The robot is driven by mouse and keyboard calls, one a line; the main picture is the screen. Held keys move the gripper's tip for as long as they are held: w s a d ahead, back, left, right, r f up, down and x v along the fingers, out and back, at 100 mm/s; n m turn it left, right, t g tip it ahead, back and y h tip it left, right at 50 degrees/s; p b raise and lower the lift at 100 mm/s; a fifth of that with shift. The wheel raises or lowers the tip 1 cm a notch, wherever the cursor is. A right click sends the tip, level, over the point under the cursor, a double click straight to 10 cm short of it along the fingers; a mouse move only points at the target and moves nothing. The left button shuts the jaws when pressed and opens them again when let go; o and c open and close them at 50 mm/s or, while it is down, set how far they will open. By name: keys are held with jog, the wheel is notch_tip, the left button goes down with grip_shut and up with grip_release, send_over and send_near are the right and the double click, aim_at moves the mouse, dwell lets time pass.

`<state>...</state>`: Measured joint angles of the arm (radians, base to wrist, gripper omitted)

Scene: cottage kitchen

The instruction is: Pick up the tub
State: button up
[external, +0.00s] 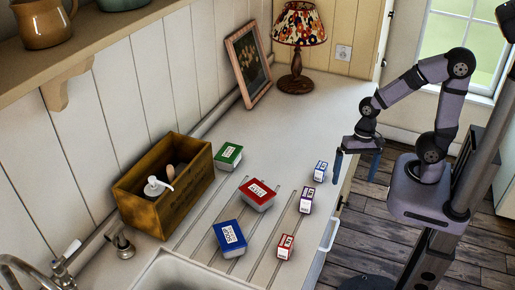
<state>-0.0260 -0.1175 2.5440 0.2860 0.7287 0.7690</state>
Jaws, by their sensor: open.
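Three lidded tubs sit on the countertop: a green-lidded tub (228,155) near the wooden crate, a red-lidded tub (257,194) in the middle, and a blue-lidded tub (229,238) near the sink. Each has a white label on its lid. My gripper (356,168) is open and empty, fingers pointing down, at the counter's right edge. It is to the right of all three tubs and apart from them.
Small cartons stand nearer the counter's right edge: a blue one (320,171), a purple one (306,200) and a red one (285,246). A wooden crate (150,214) with a pump bottle (156,187), a sink (185,273), a lamp (297,50) and a picture frame (234,57) surround the counter.

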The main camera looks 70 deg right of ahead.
aim_at(234, 153)
jog(key=w+a+r+m+y+p, duration=0.1)
jog(key=a+r+m+y+p, duration=0.3)
jog(key=m, duration=0.6)
jog(key=w+a+r+n+t+h+b, duration=0.15)
jog(key=w+t+h, duration=0.3)
jog(key=w, duration=0.85)
jog(key=w+a+r+n+t+y, duration=0.25)
jog(key=w+a+r+t, duration=0.35)
jog(key=a, duration=0.4)
jog(key=w+d+f+m+t+h+b, duration=0.1)
jog(key=w+d+f+m+t+b, duration=0.1)
jog(key=w+m+b, duration=0.3)
jog(key=w+d+f+m+t+h+b, duration=0.1)
jog(key=w+d+f+m+b, duration=0.3)
jog(key=w, duration=0.7)
jog(key=w+d+f+m+t+h+b, duration=0.1)
jog(key=w+d+f+m+t+b, duration=0.3)
jog(key=w+m+b, duration=0.3)
jog(key=shift+w+f, duration=0.45)
jog(key=shift+f, duration=0.3)
jog(key=shift+w+d+f+m+t+h, duration=0.15)
jog(key=shift+w+f+m, duration=0.15)
jog(key=shift+m, duration=0.35)
jog(key=shift+w+a+f+m+t+h, duration=0.15)
jog(key=shift+w+f+m, duration=0.1)
jog(key=shift+m, duration=0.4)
jog(key=shift+d, duration=0.1)
jog(key=shift+w, duration=0.1)
